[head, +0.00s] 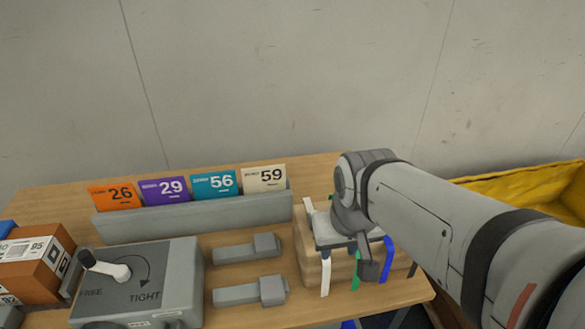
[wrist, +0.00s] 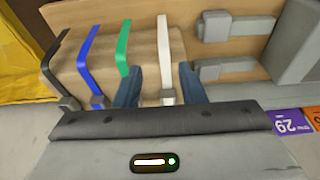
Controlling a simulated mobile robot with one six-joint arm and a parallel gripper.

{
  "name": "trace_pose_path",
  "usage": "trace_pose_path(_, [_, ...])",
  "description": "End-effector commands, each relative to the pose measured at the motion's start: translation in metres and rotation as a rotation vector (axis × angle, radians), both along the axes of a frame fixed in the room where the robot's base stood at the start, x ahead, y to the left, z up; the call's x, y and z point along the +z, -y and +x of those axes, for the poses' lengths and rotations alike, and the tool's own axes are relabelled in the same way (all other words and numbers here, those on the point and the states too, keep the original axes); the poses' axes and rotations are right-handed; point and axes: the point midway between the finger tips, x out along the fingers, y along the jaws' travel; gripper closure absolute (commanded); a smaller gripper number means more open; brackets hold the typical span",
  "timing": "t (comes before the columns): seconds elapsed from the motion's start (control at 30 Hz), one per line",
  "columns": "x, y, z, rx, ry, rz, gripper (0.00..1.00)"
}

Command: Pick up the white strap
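The white strap (wrist: 162,50) hangs over a tan wooden block (wrist: 145,45) on the table, with a grey buckle at its lower end. In the head view the white strap (head: 325,277) shows at the left end of the block (head: 309,258), partly covered by my arm. My gripper (wrist: 159,78) is open, one blue-grey finger on each side of the white strap in the wrist view. I see no clear contact with it. In the head view my gripper (head: 362,260) is over the block.
Green (wrist: 123,45), blue (wrist: 86,55) and black (wrist: 55,58) straps hang on the same block, the green one close to a finger. Grey clamps (head: 248,290) lie left of the block. A grey lever box (head: 140,285), numbered cards (head: 164,190) and yellow bin (head: 540,185) are nearby.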

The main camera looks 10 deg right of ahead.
Motion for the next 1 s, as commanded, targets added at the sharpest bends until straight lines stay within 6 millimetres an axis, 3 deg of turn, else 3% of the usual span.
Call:
trace_pose_path(0.1, [0.000,0.000,0.000,0.000,0.000,0.000,0.64])
trace_pose_path(0.27, [0.004,0.000,0.006,0.000,-0.010,0.000,0.51])
trace_pose_path(0.37, [0.012,0.001,0.022,0.009,-0.037,0.000,0.44])
trace_pose_path(0.7, [0.021,0.005,0.111,0.003,-0.181,0.002,0.44])
trace_pose_path(0.83, [0.016,0.006,0.132,0.002,-0.215,0.002,0.44])
trace_pose_path(1.0, [0.007,0.007,0.143,0.001,-0.233,0.003,0.44])
